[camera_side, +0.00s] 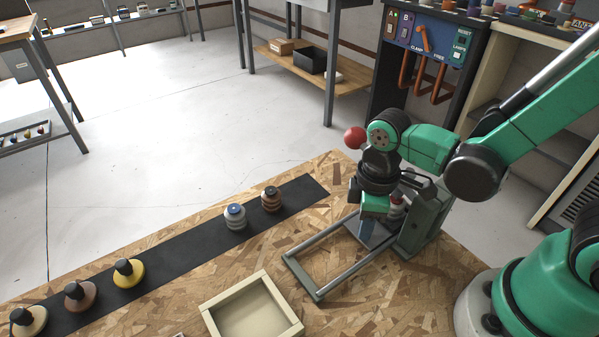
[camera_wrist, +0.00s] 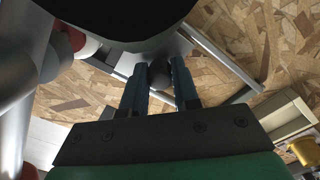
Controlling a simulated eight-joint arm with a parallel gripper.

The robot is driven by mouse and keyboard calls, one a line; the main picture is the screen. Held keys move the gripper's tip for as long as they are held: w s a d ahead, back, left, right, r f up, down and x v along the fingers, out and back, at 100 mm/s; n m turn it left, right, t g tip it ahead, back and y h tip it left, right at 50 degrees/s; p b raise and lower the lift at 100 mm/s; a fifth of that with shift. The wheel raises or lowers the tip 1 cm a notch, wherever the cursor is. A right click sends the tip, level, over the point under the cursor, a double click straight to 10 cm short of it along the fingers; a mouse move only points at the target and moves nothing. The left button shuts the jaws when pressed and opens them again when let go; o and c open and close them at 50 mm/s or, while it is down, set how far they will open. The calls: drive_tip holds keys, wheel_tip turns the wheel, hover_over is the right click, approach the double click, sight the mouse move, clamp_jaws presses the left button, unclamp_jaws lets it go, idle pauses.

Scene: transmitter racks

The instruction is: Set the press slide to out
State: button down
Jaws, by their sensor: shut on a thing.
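The press (camera_side: 425,222) is a grey stand on the wooden board, with a red ball (camera_side: 354,138) beside my wrist. Its slide has two grey rails (camera_side: 350,277) running out to the lower left, joined by an end bar. The slide's grey plate (camera_side: 381,236) sits at the press end of the rails, partly hidden by my gripper. My gripper (camera_side: 367,230) points down over this plate. In the wrist view, its blue fingers (camera_wrist: 160,78) are shut on a dark rounded knob (camera_wrist: 158,74). The knob's foot is hidden.
An open cream tray (camera_side: 290,322) stands left of the rails' outer end. A black strip (camera_side: 170,255) holds several weights and knobbed discs, including a yellow one (camera_side: 128,274). A blue control panel (camera_side: 425,38) stands behind. The outer stretch between the rails is clear.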

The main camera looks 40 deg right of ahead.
drive_tip(key=shift+a, duration=0.1)
drive_tip(key=a, duration=0.9)
drive_tip(key=c, duration=0.7)
unclamp_jaws()
drive_tip(key=shift+d, duration=0.1)
drive_tip(key=shift+o, duration=0.2)
wheel_tip(320, 180, up, 6)
drive_tip(key=shift+f, duration=0.15)
